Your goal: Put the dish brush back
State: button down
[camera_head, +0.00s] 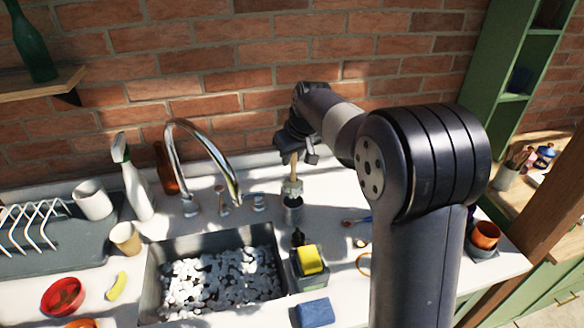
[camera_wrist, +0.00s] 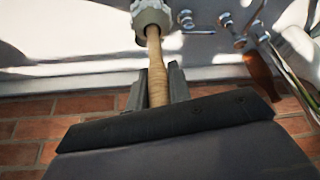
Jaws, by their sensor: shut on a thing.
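The dish brush (camera_head: 292,187) has a pale round head and a wooden handle (camera_wrist: 156,72). My gripper (camera_head: 295,153) is shut on the handle, and its two fingers flank the handle in the wrist view (camera_wrist: 158,86). The brush hangs roughly upright with its head down.
The sink (camera_head: 150,290) full of white foam lies in front, with a curved faucet (camera_head: 205,145) to the left. A spray bottle (camera_head: 135,190) stands farther left. The brick wall is behind.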

aim_at(295, 179)
jog(key=f, duration=0.2)
jog(key=f+b, duration=0.1)
jog(key=shift+w+f, duration=0.2)
jog(key=shift+f, duration=0.15)
jog(key=shift+f+b, duration=2.2)
jog(key=shift+f, duration=0.75)
jog(key=shift+s+f+b, duration=0.1)
jog(key=shift+f+b, duration=0.3)
jog(key=shift+f, duration=0.2)
jog(key=c, duration=1.6)
grip_release()
jog(key=shift+p+v, duration=2.9)
jog(key=shift+v, duration=2.7)
jog(key=shift+f, duration=0.15)
jog(key=b+x, duration=0.4)
jog(key=x, duration=0.4)
jog(key=shift+f+b, duration=0.3)
jog(key=shift+b, duration=0.05)
jog(key=shift+r, duration=0.15)
